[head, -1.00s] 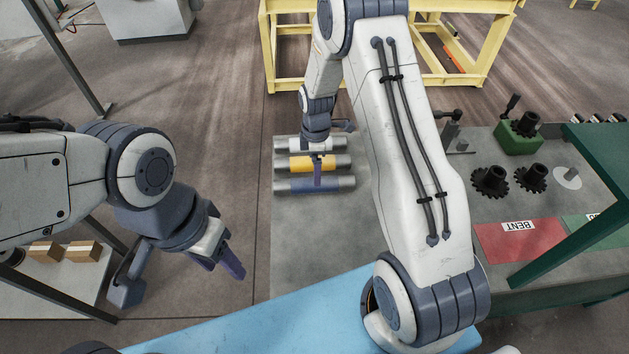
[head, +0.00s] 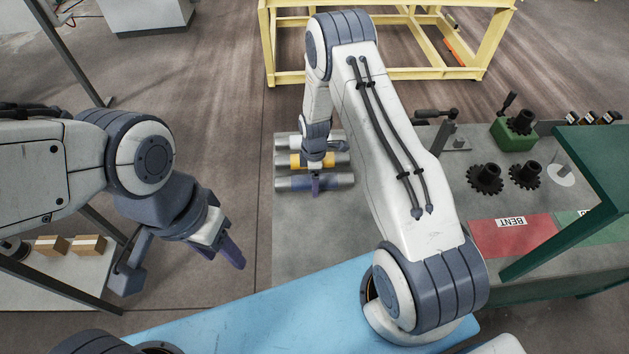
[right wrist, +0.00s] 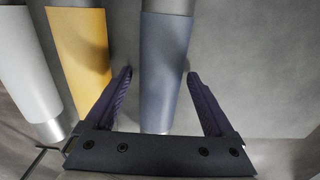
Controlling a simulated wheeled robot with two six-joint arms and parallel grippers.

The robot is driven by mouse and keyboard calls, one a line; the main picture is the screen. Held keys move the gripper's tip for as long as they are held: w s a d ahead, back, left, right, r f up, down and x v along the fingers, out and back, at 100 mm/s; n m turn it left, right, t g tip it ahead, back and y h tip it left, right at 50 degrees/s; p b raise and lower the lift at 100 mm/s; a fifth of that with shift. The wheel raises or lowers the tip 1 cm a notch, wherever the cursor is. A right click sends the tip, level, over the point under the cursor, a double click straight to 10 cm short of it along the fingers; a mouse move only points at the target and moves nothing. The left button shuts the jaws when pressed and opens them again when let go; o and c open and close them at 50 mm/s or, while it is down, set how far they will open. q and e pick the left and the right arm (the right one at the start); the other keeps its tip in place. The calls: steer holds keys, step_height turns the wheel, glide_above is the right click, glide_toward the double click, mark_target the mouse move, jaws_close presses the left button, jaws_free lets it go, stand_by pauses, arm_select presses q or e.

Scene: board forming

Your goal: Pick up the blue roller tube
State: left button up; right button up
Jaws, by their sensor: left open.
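The blue roller tube (head: 333,181) lies at the front of a row of three tubes on the grey table, with bare metal ends. In the right wrist view the blue tube (right wrist: 166,70) lies between the two spread fingers of my right gripper (right wrist: 158,98), with gaps on both sides. In the head view my right gripper (head: 315,186) is over the blue tube and hides part of it. My left gripper (head: 228,246) is open and empty, off to the left over the floor.
A yellow tube (head: 297,160) and a white tube (head: 288,142) lie close behind the blue one; the yellow tube also shows left of the fingers in the wrist view (right wrist: 80,55). Black gears (head: 486,178), a red BENT mat (head: 490,236) and a green frame (head: 600,150) are right.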

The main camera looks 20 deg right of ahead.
steer(key=shift+r, duration=0.1)
jaws_close()
steer(key=shift+r, duration=0.1)
